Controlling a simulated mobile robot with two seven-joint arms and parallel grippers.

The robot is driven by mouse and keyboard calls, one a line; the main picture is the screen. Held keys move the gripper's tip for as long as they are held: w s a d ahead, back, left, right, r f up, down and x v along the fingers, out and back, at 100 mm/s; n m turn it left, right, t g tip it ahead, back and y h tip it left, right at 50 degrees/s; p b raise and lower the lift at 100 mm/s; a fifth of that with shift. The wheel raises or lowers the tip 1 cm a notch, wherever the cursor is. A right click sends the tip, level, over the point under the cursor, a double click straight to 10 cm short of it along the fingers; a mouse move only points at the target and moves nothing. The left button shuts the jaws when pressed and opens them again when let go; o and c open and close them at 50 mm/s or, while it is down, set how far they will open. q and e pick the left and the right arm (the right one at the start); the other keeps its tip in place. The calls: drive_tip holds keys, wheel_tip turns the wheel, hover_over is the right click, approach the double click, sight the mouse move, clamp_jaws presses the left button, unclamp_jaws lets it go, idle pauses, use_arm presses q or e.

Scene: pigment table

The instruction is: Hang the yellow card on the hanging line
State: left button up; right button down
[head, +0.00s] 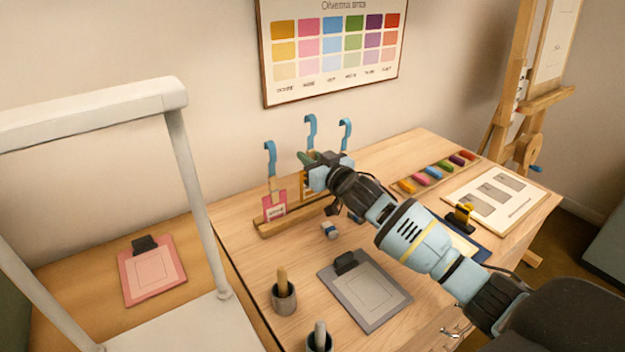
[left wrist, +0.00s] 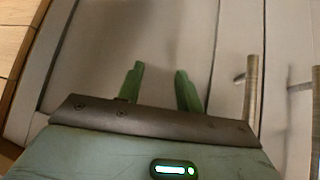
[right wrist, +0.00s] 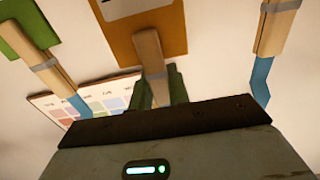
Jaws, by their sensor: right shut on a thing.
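The yellow card (right wrist: 158,22), orange-yellow with a pale label, shows in the right wrist view with a wooden clothespin (right wrist: 148,50) on it. My right gripper (right wrist: 160,88) is shut on this clothespin. In the head view my right gripper (head: 308,160) is among the blue hooks, and a strip of the yellow card (head: 307,186) shows below it. Blue hooks (head: 311,128) stand above a wooden rail (head: 290,222); I cannot make out a line. Whether the clothespin touches a hook is hidden. My left gripper (left wrist: 160,88) is open and empty in the left wrist view.
A pink card (head: 274,206) hangs left of the gripper; a green card (right wrist: 25,30) hangs beside the yellow one. A grey clipboard (head: 365,290), cups (head: 284,298) and a pigment tray (head: 435,173) occupy the table. A white frame (head: 185,150) rises at left.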

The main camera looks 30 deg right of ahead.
use_arm(q)
drive_tip(key=shift+w+r, duration=0.15)
drive_tip(key=shift+r, duration=0.1)
use_arm(e)
drive_tip(key=shift+r, duration=0.25)
